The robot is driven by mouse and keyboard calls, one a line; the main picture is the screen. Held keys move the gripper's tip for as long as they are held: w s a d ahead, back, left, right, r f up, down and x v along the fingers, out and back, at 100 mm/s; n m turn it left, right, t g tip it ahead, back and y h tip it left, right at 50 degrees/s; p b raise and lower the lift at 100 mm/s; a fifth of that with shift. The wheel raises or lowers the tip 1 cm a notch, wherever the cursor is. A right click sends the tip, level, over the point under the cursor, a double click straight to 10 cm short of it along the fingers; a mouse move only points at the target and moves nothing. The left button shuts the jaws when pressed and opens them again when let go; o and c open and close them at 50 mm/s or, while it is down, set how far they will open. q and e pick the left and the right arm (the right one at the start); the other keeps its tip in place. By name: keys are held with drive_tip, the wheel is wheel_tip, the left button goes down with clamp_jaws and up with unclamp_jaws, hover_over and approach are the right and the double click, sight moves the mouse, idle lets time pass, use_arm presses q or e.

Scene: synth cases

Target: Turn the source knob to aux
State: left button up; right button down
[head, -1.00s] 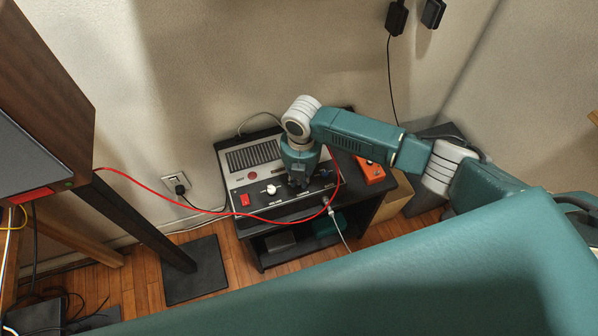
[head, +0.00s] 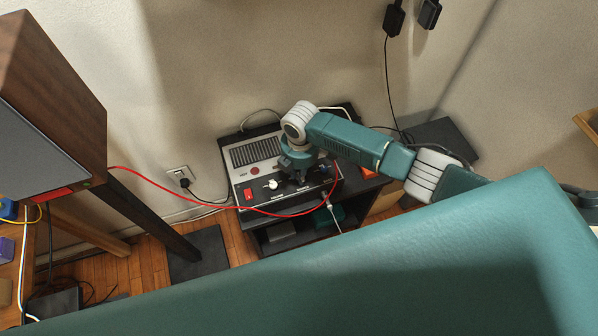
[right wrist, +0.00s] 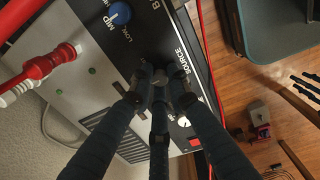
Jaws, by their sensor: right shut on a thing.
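The grey and black control panel (head: 256,153) sits on a small black stand, with a row of controls along its front edge. My right gripper (head: 297,176) is over the right half of that row. In the right wrist view its dark fingers (right wrist: 160,80) are shut around a knob beside the printed word SOURCE (right wrist: 184,58). The knob is mostly hidden between the fingers, and I cannot read its setting. A blue knob (right wrist: 118,14) stands near it. A white knob (head: 272,184) and a red switch (head: 249,194) are left of the gripper. My left gripper is not in view.
A red cable (head: 190,197) runs from the wooden cabinet (head: 60,85) across the panel's front; its red plug (right wrist: 45,66) shows in the right wrist view. A wall socket (head: 179,175) is left of the stand.

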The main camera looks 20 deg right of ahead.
drive_tip(key=shift+w+d+r, duration=0.1)
drive_tip(key=shift+w+d, duration=0.1)
drive_tip(key=shift+d, duration=0.05)
drive_tip(key=c, duration=1.7)
unclamp_jaws()
drive_tip(key=shift+o, duration=0.2)
drive_tip(key=shift+s, duration=0.15)
drive_tip(key=shift+a, duration=0.1)
drive_tip(key=shift+r, duration=0.35)
wheel_tip(320, 180, up, 11)
drive_tip(key=shift+s+r, duration=0.15)
drive_tip(key=shift+s, duration=0.05)
